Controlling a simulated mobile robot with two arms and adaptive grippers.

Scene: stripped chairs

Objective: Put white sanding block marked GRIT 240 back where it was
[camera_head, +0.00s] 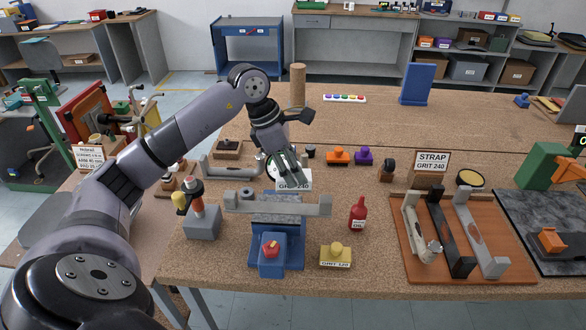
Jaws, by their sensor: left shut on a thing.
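The white sanding block marked GRIT 240 (294,186) is behind the blue vise, near the middle of the workbench. My left gripper (288,171) reaches down from above and is shut on it. The fingers cover the block's upper part, but its marked front face shows. I cannot tell whether the block touches the bench. A sign reading STRAP GRIT 240 (432,160) stands on the bench to the right. My right gripper is not in view.
The blue vise (272,246) holds a long grey bar (318,207) just in front. A yellow block marked GRIT 120 (336,260), a red bottle (357,216), orange (339,157) and purple (363,157) blocks stand nearby. A brown board (409,268) carries several bars. The bench's back half is mostly clear.

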